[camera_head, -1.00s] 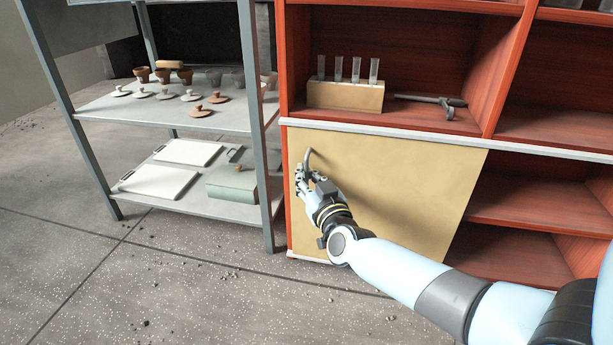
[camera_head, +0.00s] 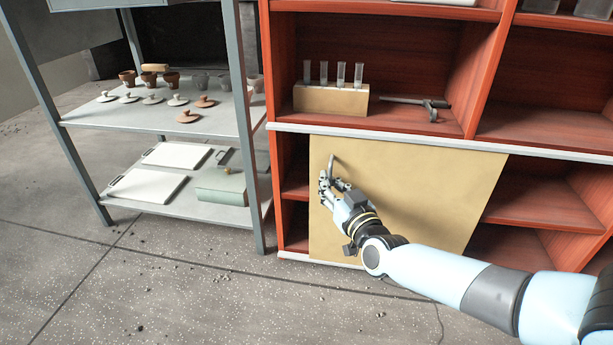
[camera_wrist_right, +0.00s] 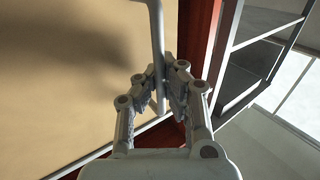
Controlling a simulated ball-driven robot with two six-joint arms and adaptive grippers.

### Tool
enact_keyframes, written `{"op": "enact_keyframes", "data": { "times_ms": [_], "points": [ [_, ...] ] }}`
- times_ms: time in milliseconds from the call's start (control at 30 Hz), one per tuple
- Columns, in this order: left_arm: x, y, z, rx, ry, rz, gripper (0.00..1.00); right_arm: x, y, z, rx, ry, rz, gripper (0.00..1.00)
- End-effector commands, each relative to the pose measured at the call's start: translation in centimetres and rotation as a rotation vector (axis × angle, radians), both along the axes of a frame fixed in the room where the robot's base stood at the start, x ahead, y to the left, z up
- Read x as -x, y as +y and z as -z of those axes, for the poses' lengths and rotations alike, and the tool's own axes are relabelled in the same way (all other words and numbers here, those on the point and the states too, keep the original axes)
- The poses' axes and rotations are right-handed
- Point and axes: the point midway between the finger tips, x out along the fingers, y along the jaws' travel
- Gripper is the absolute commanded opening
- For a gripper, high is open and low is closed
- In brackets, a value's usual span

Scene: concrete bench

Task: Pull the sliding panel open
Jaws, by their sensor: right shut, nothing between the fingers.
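The sliding panel (camera_head: 425,185) is a tan board in the lower part of the red cabinet. A strip of shelf space shows open to its left, and a wider opening shows to its right. Its grey bar handle (camera_head: 332,165) is near the panel's left edge. My right gripper (camera_head: 325,184) is at the handle's lower part, shut with nothing between its fingers. In the right wrist view the handle (camera_wrist_right: 156,28) runs down beside the fingertips of the gripper (camera_wrist_right: 163,80); I cannot tell whether they touch. My left gripper is out of view.
The red cabinet's upper shelf holds a tan rack (camera_head: 330,100) with glass tubes and a grey metal tool (camera_head: 415,102). A grey metal shelf unit (camera_head: 243,120) with pots, lids and white trays stands close on the left. The concrete floor in front is clear apart from small debris.

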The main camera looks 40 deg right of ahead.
Motion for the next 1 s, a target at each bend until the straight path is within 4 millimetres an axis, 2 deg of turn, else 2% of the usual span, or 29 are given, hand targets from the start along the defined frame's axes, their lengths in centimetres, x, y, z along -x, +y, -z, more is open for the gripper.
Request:
{"op": "enact_keyframes", "data": {
  "times_ms": [100, 267, 400, 700, 800, 1000],
  "points": [
    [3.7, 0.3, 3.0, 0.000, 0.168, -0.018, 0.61, 2.2, -1.9, -0.2, 0.002, 0.003, -0.001, 0.00],
    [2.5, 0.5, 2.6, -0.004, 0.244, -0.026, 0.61, 5.2, -4.4, -0.2, 0.003, 0.004, -0.001, 0.00],
    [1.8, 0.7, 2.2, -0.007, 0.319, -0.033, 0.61, 8.6, -7.2, -0.2, 0.004, 0.006, 0.000, 0.00],
    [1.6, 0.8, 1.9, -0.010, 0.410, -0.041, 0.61, 15.2, -12.8, 0.0, 0.001, 0.004, 0.000, 0.00],
    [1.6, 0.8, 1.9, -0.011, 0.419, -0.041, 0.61, 16.7, -14.1, 0.1, 0.001, 0.004, 0.000, 0.00],
    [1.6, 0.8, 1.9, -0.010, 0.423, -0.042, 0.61, 18.5, -15.6, 0.1, -0.001, 0.003, 0.000, 0.00]
  ]
}}
